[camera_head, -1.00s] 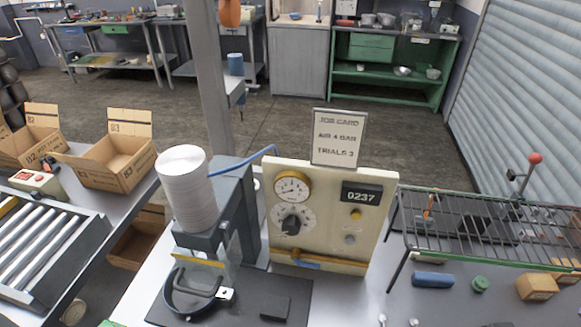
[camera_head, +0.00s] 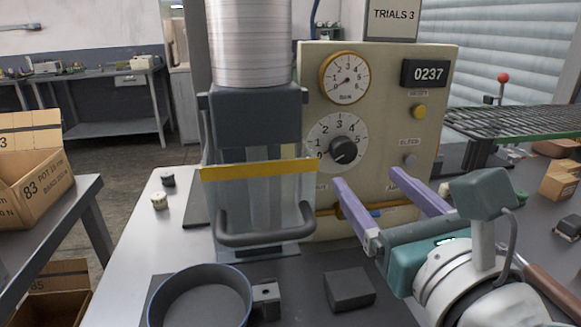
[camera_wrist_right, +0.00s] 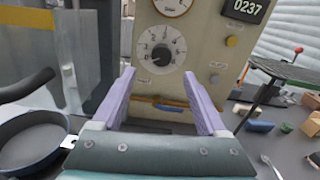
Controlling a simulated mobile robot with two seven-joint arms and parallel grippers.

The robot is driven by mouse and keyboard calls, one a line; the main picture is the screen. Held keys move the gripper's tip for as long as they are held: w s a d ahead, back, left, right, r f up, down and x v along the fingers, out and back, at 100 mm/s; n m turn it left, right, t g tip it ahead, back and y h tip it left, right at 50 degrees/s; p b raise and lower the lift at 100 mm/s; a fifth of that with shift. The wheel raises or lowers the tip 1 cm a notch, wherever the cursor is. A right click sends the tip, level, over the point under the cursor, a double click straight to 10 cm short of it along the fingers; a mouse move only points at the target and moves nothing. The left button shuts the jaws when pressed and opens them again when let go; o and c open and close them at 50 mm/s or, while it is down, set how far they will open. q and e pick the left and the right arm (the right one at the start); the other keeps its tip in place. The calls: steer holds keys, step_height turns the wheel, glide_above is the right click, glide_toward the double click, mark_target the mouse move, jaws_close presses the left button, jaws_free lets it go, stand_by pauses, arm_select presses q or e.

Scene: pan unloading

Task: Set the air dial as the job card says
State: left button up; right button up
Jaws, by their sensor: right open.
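The air dial (camera_head: 343,149) is a dark knob on a white numbered disc on the cream panel (camera_head: 395,130). Its pointer end points to the lower left, near 0. The dial also shows in the right wrist view (camera_wrist_right: 158,55). The round gauge (camera_head: 345,77) sits above it. The job card (camera_head: 393,14) is cut off at the top; only "TRIALS 3" is readable. My right gripper (camera_head: 368,182) is open and empty, in front of the panel and below the dial, with its purple fingers spread. My left gripper is not in view.
A press with a yellow bar (camera_head: 258,170) and grey handle stands left of the dial. A blue-rimmed pan (camera_head: 200,297) and a dark block (camera_head: 349,289) lie in front. The counter reads 0237 (camera_head: 430,73). A wire rack (camera_head: 515,120) stands at right.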

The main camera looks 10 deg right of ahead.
mark_target(346, 152)
steer(key=w, duration=0.9)
steer(key=shift+r+b, duration=0.1)
steer(key=shift+b, duration=0.3)
steer(key=shift+c, duration=0.3)
jaws_close()
